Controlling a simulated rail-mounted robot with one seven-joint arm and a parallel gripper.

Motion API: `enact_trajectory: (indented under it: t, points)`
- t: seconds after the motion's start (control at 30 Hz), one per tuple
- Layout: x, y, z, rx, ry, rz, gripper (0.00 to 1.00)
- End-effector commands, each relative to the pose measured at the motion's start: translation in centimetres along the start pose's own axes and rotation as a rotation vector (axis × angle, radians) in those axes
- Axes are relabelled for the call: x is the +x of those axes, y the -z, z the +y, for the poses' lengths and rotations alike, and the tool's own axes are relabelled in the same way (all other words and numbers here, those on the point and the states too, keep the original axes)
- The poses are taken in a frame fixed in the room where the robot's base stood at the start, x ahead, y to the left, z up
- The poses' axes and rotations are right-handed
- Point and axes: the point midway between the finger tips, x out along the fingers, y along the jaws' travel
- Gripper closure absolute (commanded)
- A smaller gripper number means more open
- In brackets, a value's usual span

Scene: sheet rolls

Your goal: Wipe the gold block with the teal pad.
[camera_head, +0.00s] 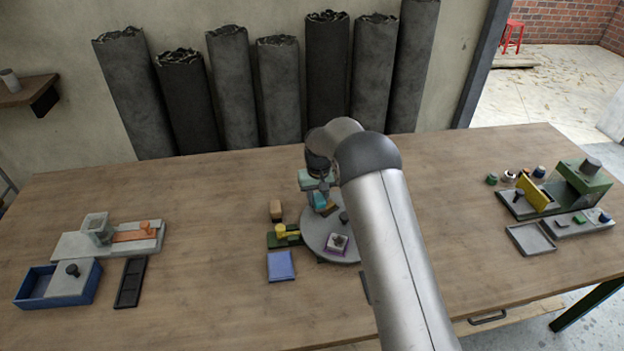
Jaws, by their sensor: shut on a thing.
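My gripper (317,193) points down over the left back part of a round grey plate, partly hidden by my arm. It is shut on what looks like the teal pad (318,199). Just below and right of the pad, a small orange-gold piece (328,210) shows on the plate; it may be the gold block. I cannot tell whether pad and piece touch. A yellow knobbed piece (282,231) sits on a green base left of the plate, and a tan block (276,210) stands behind it.
The round grey plate (312,229) also bears a purple-edged square piece (337,244) and a dark knob. A blue tray (280,266) lies in front. Blue bin (30,287) and grey fixture are left; green press (588,183) is right. Wide bare table lies between.

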Motion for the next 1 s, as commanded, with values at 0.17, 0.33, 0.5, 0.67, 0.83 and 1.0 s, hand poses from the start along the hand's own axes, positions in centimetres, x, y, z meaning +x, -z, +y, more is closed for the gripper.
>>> enact_trajectory:
  t: [0.17,0.33,0.5,0.67,0.83,1.0]
  points:
    - [-2.7,0.0,0.1,0.002,0.001,0.000,0.94]
    - [-4.2,-0.1,0.2,0.003,0.001,-0.001,0.94]
    - [-5.8,0.0,0.3,0.005,0.001,0.001,0.94]
    - [-7.2,0.0,0.4,0.006,0.001,0.000,0.94]
    - [-8.1,0.0,0.5,0.008,0.000,-0.001,0.94]
    - [-8.2,0.0,0.5,0.008,0.000,-0.001,0.94]
